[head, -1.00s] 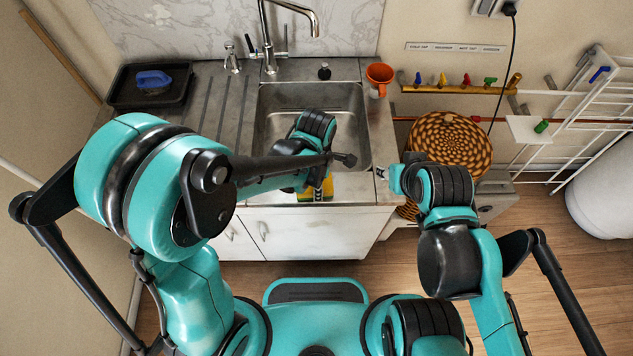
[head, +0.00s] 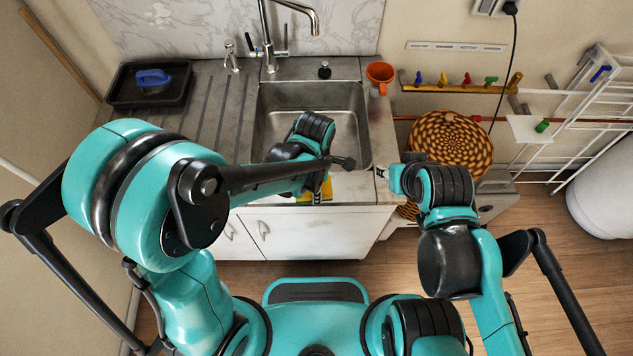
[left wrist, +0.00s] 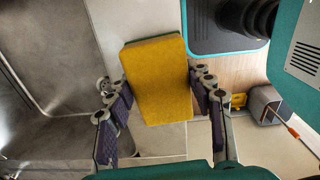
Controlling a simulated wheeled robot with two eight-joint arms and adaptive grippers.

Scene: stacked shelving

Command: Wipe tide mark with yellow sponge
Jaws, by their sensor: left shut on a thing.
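The yellow sponge (left wrist: 158,80) is held between the two fingers of my left gripper (left wrist: 157,88) in the left wrist view. In the head view a strip of the yellow sponge (head: 327,189) shows at the front edge of the sink. The left wrist hides the rest of it and the left fingers there. The metal sink basin (head: 345,122) lies beyond it, and its wall fills the left of the wrist view. I cannot make out a distinct tide mark. My right gripper (head: 386,173) is at the right front corner of the counter; its fingers are too small to read.
A tall tap (head: 290,8) stands behind the basin. An orange cup (head: 379,75) is on the counter's right side. A black tray (head: 120,88) with a blue-handled brush (head: 153,80) is at the left. A wicker basket (head: 450,140) and white rack (head: 580,100) stand at the right.

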